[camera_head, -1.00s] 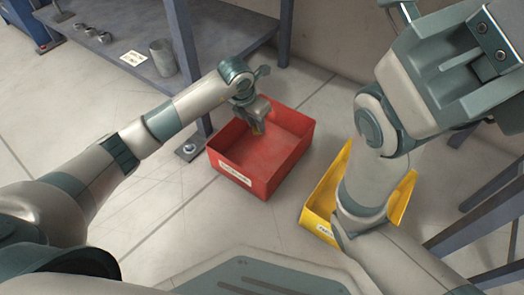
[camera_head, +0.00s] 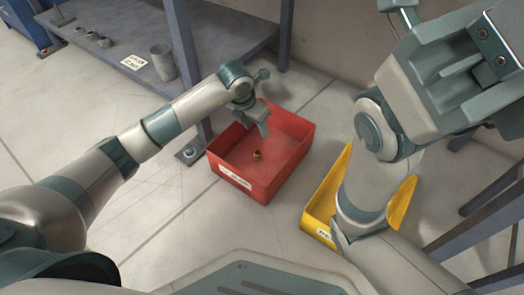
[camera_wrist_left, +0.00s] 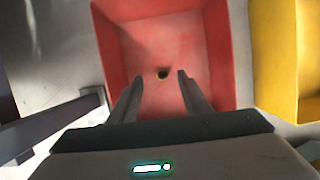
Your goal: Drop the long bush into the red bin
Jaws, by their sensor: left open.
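The long bush (camera_head: 257,155) is a small brass-coloured piece, seen inside the walls of the red bin (camera_head: 233,178). In the left wrist view the bush (camera_wrist_left: 162,75) shows end-on as a small dark-centred ring, between and beyond the fingers. It is clear of them; I cannot tell for sure whether it touches the bin floor. My left gripper (camera_head: 264,128) is over the bin's back part, open and empty, and its two fingers (camera_wrist_left: 156,80) stand apart in the wrist view. My right arm fills the right side, but its fingers do not show.
A yellow bin (camera_head: 322,205) stands right of the red one, partly hidden by my right arm. A grey shelf (camera_head: 125,62) at upper left carries a grey cylinder (camera_head: 162,62) and several small metal parts. Its leg stands close to the red bin. Pale floor lies in front.

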